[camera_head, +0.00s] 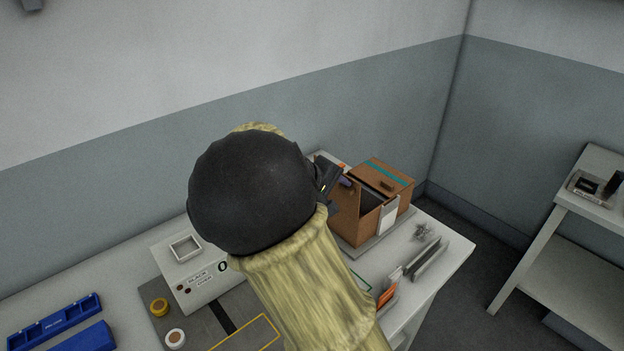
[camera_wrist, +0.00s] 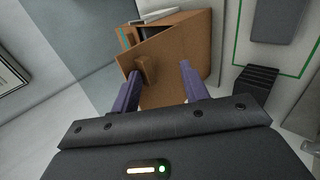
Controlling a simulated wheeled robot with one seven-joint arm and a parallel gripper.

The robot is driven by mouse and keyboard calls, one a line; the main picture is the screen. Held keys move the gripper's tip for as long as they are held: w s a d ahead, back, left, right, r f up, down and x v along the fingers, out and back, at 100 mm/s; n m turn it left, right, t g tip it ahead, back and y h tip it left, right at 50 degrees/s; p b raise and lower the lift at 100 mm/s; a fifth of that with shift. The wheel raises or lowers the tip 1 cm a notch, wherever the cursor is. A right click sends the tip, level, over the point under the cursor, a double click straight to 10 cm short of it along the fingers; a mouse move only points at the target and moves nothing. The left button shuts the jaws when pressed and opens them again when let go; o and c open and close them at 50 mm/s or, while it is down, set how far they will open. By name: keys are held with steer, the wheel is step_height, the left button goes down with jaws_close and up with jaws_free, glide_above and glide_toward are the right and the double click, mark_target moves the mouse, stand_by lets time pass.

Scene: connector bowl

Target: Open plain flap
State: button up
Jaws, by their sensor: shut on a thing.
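A brown cardboard box (camera_head: 375,222) stands on the table, its top partly open with a dark inside showing. The plain flap (camera_head: 345,212) stands tilted up on the box's left side; in the wrist view it is the broad brown panel (camera_wrist: 178,62). A small brown tab (camera_wrist: 147,70) sticks out of this flap. My gripper (camera_wrist: 158,72) has its purple fingers on either side of the tab and is shut on it. In the head view my dark wrist hides most of the gripper. The other flap, with a teal stripe (camera_head: 389,171), lies across the far side.
Loose metal parts (camera_head: 422,232) and upright grey plates (camera_head: 428,258) lie right of the box. A white box with a square opening (camera_head: 186,249), blue trays (camera_head: 55,322) and round yellow and white pieces stand left. A side table (camera_head: 590,215) is at the right.

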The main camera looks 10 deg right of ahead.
steer(key=v, duration=1.6)
steer(key=shift+r, duration=0.2)
steer(key=shift+w+d, duration=0.1)
steer(key=shift+w, duration=0.05)
steer(key=s+d+f+m+g+y+p, duration=0.2)
steer(key=s+d+f+m+y+p, duration=0.2)
steer(key=s+f, duration=1)
steer(key=d+m+y, duration=0.1)
steer(key=d+y, duration=0.2)
steer(key=y, duration=0.1)
steer(key=shift+s+d+f+m, duration=0.2)
steer(key=shift+s+f+m, duration=0.1)
steer(key=shift+m, duration=0.1)
